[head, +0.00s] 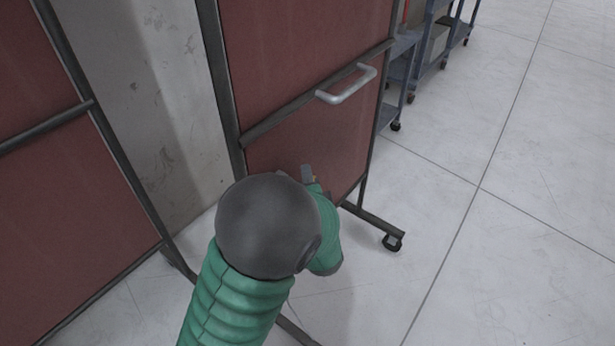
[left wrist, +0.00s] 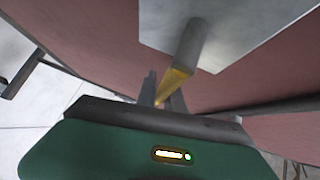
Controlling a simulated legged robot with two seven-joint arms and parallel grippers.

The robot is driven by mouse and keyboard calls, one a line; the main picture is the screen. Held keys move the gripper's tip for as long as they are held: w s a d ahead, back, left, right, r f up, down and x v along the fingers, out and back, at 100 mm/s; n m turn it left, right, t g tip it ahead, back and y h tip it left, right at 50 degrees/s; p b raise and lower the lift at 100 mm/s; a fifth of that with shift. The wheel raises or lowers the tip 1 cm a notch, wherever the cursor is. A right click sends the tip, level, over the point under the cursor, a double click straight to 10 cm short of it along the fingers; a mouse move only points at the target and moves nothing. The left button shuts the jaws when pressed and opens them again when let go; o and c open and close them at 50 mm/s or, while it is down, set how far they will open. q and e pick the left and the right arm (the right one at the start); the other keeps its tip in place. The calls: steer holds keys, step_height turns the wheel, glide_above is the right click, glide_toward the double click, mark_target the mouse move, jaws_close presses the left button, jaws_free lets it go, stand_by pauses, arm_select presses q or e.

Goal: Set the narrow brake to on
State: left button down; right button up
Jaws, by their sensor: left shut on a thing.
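A yellow, tapered lever, which looks like the narrow brake (left wrist: 180,84), sticks out from a grey round stub (left wrist: 193,44) on a pale grey plate (left wrist: 240,28) in the left wrist view. My left gripper (left wrist: 163,90) is shut on the lever's thin end. In the head view my left gripper (head: 309,176) is low in front of a dark red panel (head: 300,45), largely hidden by my own green arm. The lever is almost wholly hidden there, and I cannot read its on or off position. My right gripper is in neither view.
A light grey pull handle (head: 347,86) sits on the panel above my left gripper. The panel's dark frame stands on a foot with a caster (head: 392,242). A blue-grey shelf (head: 398,68) stands behind. The tiled floor (head: 510,220) at the right is clear.

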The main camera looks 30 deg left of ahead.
arm_select(q)
steer(key=shift+s+f, duration=0.1)
steer(key=shift+f, duration=0.2)
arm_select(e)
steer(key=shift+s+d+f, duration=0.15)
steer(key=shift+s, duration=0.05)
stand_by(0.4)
arm_select(q)
steer(key=shift+r, duration=0.2)
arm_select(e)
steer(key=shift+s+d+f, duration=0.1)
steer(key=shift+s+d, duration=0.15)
